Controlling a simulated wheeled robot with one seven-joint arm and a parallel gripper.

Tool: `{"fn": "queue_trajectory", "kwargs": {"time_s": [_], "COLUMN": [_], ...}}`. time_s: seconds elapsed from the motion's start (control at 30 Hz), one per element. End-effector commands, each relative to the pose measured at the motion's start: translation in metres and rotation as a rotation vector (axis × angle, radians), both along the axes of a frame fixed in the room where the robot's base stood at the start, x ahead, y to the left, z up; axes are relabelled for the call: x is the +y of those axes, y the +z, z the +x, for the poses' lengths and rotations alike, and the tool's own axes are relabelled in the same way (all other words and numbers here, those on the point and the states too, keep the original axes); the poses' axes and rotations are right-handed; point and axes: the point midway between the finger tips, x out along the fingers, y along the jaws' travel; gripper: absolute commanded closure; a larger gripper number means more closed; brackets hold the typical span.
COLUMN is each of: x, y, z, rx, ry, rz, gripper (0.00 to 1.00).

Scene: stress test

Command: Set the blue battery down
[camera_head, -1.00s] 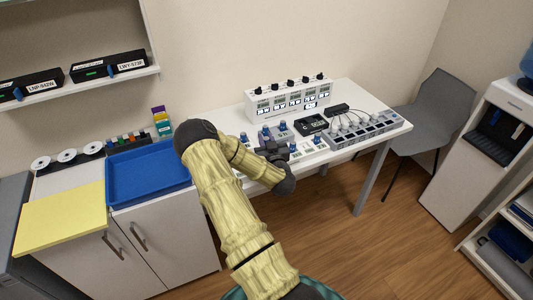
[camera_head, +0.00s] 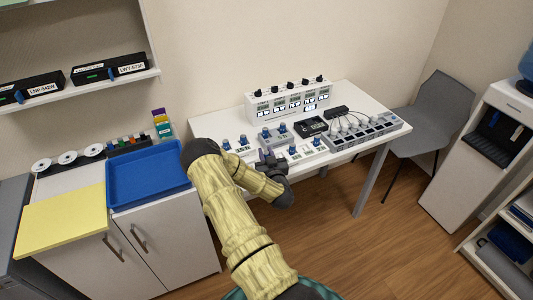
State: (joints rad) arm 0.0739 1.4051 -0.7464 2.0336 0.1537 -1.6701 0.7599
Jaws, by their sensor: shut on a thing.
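My gripper (camera_head: 268,160) is at the front part of the white table (camera_head: 362,97), among small white holders with blue-topped pieces. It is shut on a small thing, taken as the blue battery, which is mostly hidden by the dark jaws. Blue-topped pieces stand in the left holder (camera_head: 240,148), the middle holder (camera_head: 275,138) and the right holder (camera_head: 305,153). The gripper is between the left and right holders, in front of the middle one. I cannot tell whether the held thing touches the table.
A white panel with black knobs (camera_head: 290,100) stands at the table's back. A black device (camera_head: 312,127) and a grey strip with cables (camera_head: 365,132) lie to the right. A blue tray (camera_head: 147,175) sits on the left cabinet. A grey chair (camera_head: 438,110) is at right.

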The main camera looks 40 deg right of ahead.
Motion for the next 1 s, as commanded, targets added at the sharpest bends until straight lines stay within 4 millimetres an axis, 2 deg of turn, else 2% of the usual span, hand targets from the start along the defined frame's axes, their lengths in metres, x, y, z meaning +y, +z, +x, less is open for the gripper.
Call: {"fn": "queue_trajectory", "kwargs": {"time_s": [0.2, 0.23, 0.33, 0.77, 1.0], "x": [0.0, 0.0, 0.001, 0.0, 0.014], "y": [-0.004, -0.004, -0.003, -0.006, 0.002], "z": [0.0, 0.0, 0.0, 0.0, -0.035], "rx": [0.0, 0.0, 0.0, 0.003, 0.003], "ry": [0.0, 0.0, 0.001, 0.0, -0.008], "rz": [0.0, 0.0, 0.0, -0.002, 0.003], "gripper": [1.0, 0.77, 0.57, 0.57, 0.57]}}
